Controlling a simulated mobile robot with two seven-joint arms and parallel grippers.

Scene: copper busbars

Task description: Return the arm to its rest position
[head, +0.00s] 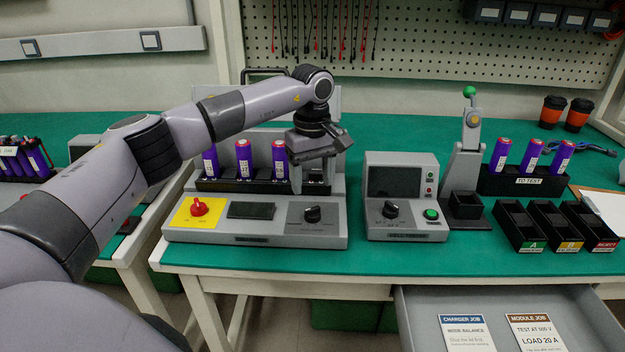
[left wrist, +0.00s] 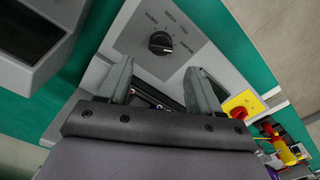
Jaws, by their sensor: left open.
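My left arm (head: 235,112) reaches in from the left over the bench. Its left gripper (head: 312,182) points down over the right end of the grey charger unit (head: 190,234), near the black slot row. In the left wrist view the left gripper (left wrist: 162,70) has its fingers apart with nothing held between them. A black knob (left wrist: 160,43) on the grey panel shows just beyond the fingertips; it also shows in the head view (head: 312,214). My right gripper is not in view.
Purple cells (head: 244,158) stand in the charger slots left of the gripper. A red switch (head: 199,206) sits on a yellow plate. A grey tester (head: 394,183), a press with a green ball (head: 469,91), a cell rack (head: 522,183) and black bins (head: 520,225) stand to the right.

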